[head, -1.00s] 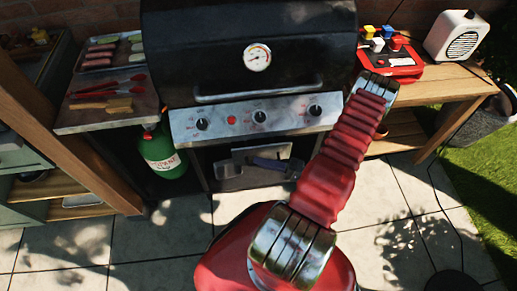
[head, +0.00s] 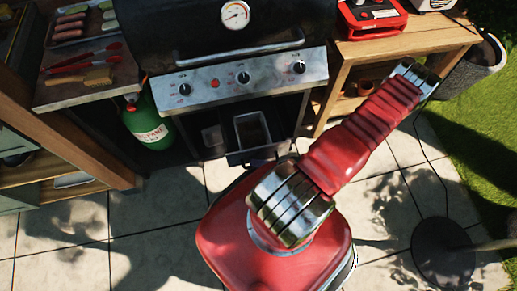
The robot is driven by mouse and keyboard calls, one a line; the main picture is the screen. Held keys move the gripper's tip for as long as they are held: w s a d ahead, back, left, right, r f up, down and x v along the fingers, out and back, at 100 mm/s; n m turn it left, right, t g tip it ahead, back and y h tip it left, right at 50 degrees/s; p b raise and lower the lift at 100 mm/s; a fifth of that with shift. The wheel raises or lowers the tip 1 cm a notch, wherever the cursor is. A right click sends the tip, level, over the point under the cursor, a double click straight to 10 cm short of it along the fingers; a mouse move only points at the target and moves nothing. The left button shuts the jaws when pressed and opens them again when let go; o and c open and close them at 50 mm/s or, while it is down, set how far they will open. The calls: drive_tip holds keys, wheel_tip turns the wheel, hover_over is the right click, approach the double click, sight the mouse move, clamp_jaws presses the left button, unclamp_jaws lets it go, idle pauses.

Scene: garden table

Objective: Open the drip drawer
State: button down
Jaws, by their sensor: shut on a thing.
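The drip drawer (head: 252,131) is a grey metal tray under the grill's control panel. It stands pulled out, with its open top and dark inside showing in the head view. Its front edge and handle are dark and low in the picture, partly covered by my arm. My gripper (head: 263,155) is at this front edge, shut on the drawer handle. Most of the gripper and wrist is hidden behind my red arm, so the exact grip on the handle does not show.
The black grill (head: 240,50) stands behind, knobs on its panel. A green propane bottle (head: 148,125) stands left of the drawer. A wooden side table (head: 400,42) is at the right, a parasol-like round base (head: 441,250) at the lower right. Paving in front is partly clear.

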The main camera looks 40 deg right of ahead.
drive_tip(key=shift+d+f, duration=0.15)
drive_tip(key=shift+f, duration=0.05)
drive_tip(key=c, duration=2.2)
unclamp_jaws()
drive_tip(key=o, duration=0.4)
drive_tip(key=shift+r, duration=0.1)
drive_tip(key=shift+c, duration=0.2)
drive_tip(key=v, duration=1.3)
drive_tip(key=shift+s+d, duration=0.15)
drive_tip(key=shift+s, duration=0.2)
